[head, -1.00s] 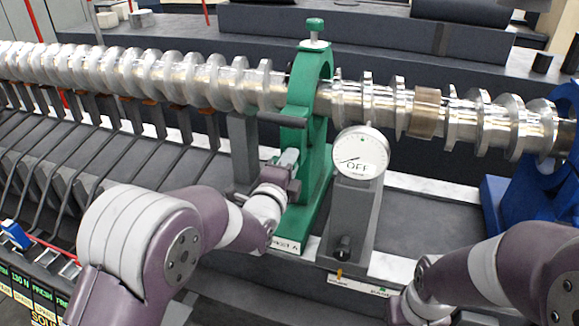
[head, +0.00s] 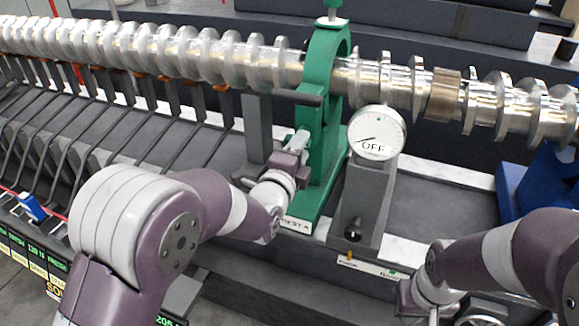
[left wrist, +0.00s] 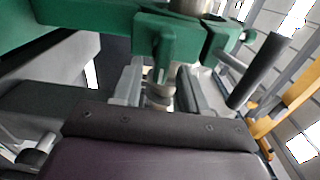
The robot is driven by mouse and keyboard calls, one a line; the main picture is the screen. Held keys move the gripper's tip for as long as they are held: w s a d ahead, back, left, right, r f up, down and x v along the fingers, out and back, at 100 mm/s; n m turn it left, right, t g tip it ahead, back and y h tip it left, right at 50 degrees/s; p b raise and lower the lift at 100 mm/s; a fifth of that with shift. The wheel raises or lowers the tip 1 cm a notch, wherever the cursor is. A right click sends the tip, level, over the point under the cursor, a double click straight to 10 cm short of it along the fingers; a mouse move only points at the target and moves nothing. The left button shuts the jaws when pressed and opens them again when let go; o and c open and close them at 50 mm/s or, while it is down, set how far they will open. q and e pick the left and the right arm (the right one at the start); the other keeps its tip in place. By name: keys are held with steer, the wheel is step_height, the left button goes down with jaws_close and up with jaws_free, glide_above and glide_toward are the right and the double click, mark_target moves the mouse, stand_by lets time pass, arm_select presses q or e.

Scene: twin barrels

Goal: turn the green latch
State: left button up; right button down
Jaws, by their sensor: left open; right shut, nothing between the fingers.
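The green ring stand (head: 324,150) clamps around the silver shaft. On its near side is a green latch block with a dark bar handle (head: 296,96) pointing left. The left wrist view shows the green block (left wrist: 185,38) close up and a dark rod (left wrist: 255,70) at its right. My left gripper (head: 301,142) is just below the handle, at the stand's near side. Its fingers (left wrist: 163,88) are open, with a small green tab and a pale round part showing between them. I cannot tell whether they touch. My right forearm (head: 490,262) shows at lower right; its fingertips are out of frame.
A dial reading OFF (head: 377,132) on a grey post stands just right of the green stand. A blue stand (head: 540,185) holds the shaft further right. The long silver ribbed shaft (head: 150,52) crosses the view. Dark slanted bars (head: 95,130) line the left side.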

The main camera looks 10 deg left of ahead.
arm_select(q)
steer(key=v, duration=1)
steer(key=shift+b, duration=0.4)
steer(key=shift+s, duration=0.1)
steer(key=s+a+f+n+g+y, duration=0.2)
steer(key=s+f+n+g, duration=0.3)
steer(key=f+n+g, duration=0.5)
steer(key=s+a+f+n+g+y+p, duration=0.2)
steer(key=s+a+n+g, duration=0.4)
steer(key=s+n, duration=0.5)
steer(key=a+f+p, duration=0.1)
steer(key=a, duration=0.1)
steer(key=shift+a+f+y, duration=0.3)
steer(key=shift+a+f, duration=0.05)
